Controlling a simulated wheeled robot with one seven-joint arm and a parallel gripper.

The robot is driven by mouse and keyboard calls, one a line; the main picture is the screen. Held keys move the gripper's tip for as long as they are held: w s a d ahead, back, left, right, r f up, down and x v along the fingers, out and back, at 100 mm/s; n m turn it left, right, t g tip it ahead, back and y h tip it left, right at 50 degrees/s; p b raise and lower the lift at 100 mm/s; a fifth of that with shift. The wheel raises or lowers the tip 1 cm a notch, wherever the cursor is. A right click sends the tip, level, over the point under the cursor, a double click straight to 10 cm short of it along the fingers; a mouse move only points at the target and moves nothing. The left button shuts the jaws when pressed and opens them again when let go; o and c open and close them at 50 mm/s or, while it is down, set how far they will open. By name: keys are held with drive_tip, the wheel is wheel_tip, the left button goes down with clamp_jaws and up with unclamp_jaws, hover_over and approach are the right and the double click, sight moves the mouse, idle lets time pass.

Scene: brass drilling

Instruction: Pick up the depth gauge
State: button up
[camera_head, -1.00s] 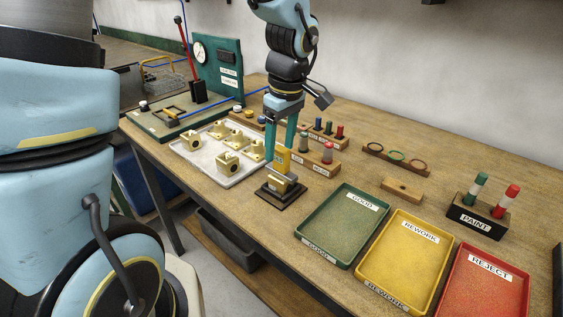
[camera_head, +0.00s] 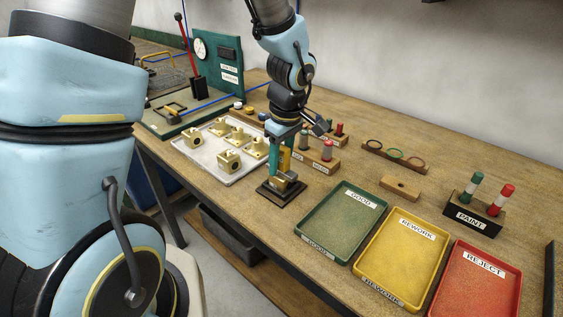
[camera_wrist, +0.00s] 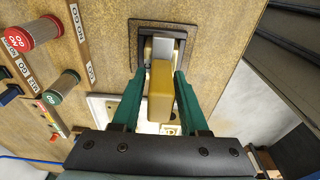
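The depth gauge appears to be the yellow upright block (camera_head: 285,159) standing on a small dark square stand (camera_head: 270,194). In the wrist view the yellow block (camera_wrist: 161,92) is in the middle, with a grey metal part beyond it over the dark-framed stand (camera_wrist: 133,45). My gripper (camera_head: 282,166) has come down over it. In the wrist view the green fingers of my gripper (camera_wrist: 160,76) lie on either side of the block, with narrow gaps, so it looks open around the block. The block's lower end is partly hidden by the fingers in the head view.
Left is a white tray (camera_head: 205,163) of brass parts. Behind stand a rack with red-and-grey plug gauges (camera_head: 327,152) and a ring rack (camera_head: 395,159). Right are the green (camera_head: 340,222), yellow (camera_head: 401,259) and red (camera_head: 478,290) trays and the paint holder (camera_head: 476,216).

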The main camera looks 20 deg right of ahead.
clamp_jaws()
idle(0.6)
